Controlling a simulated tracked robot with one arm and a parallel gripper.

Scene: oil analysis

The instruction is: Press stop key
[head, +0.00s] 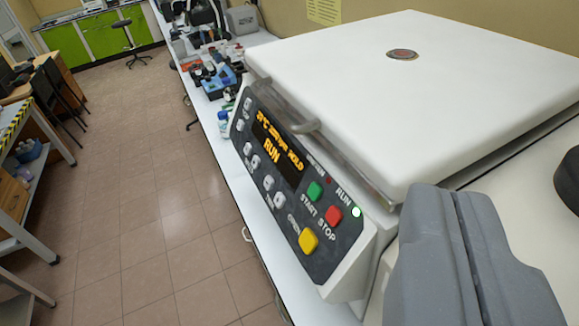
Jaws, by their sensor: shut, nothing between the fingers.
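The red stop key (333,216) is on the sloped dark control panel (322,252) of a white centrifuge (440,70), above the printed word STOP. The green start key (314,191) is to its upper left and the yellow key (308,240) to its lower left. The orange display (277,150) reads RUN, and a lamp (356,212) by the word RUN is lit. The lid is closed. My gripper (455,192) is grey and shut, with its two fingers side by side. In the picture it is to the right of the stop key, apart from it.
The centrifuge stands on a long white bench (205,118). Microscopes, a blue tray and bottles are farther along it. A dark round object (570,180) is at the right edge. The tiled floor (150,190) to the left is mostly clear, with a shelved table (30,180) at far left.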

